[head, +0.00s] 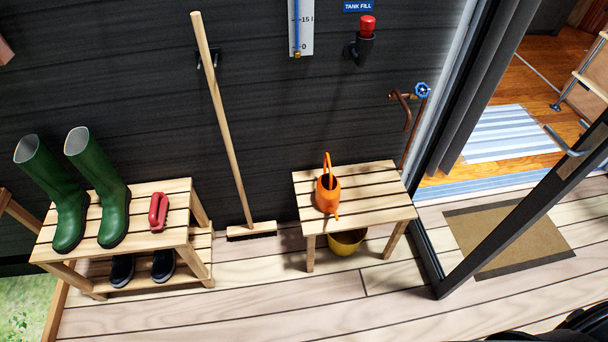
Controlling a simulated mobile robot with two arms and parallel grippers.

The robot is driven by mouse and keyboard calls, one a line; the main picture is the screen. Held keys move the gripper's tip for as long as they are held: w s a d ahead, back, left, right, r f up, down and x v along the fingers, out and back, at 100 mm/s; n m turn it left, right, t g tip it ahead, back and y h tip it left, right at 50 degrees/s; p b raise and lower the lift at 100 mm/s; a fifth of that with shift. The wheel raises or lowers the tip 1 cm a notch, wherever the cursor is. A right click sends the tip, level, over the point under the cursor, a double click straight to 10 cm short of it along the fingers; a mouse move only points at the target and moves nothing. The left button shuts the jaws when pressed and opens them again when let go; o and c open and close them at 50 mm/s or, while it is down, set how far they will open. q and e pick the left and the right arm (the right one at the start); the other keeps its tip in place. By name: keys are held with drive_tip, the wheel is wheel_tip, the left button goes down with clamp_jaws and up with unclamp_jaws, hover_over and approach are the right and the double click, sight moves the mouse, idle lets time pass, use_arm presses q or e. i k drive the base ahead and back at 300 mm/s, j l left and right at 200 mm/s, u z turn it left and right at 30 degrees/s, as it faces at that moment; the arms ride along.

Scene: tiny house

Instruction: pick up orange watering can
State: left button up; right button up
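The orange watering can (328,194) stands upright on a small slatted wooden bench (375,197) against the dark wall. Its tall loop handle points up toward the wall, and its spout points toward me. Nothing is touching it from above. Neither of my grippers can be made out in the head view. Only a black part, likely mine, shows at the lower right corner.
A yellow bucket (346,243) sits under the bench. A broom (222,120) leans on the wall to its left. A shoe rack (160,238) holds green boots (98,190) and a red object (158,211). An open glass door (520,205) stands at right. The deck in front is clear.

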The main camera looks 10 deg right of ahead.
sight(330, 191)
drive_tip(key=z, duration=0.55)
drive_tip(key=i+j+z, duration=0.1)
drive_tip(key=i+j, duration=0.05)
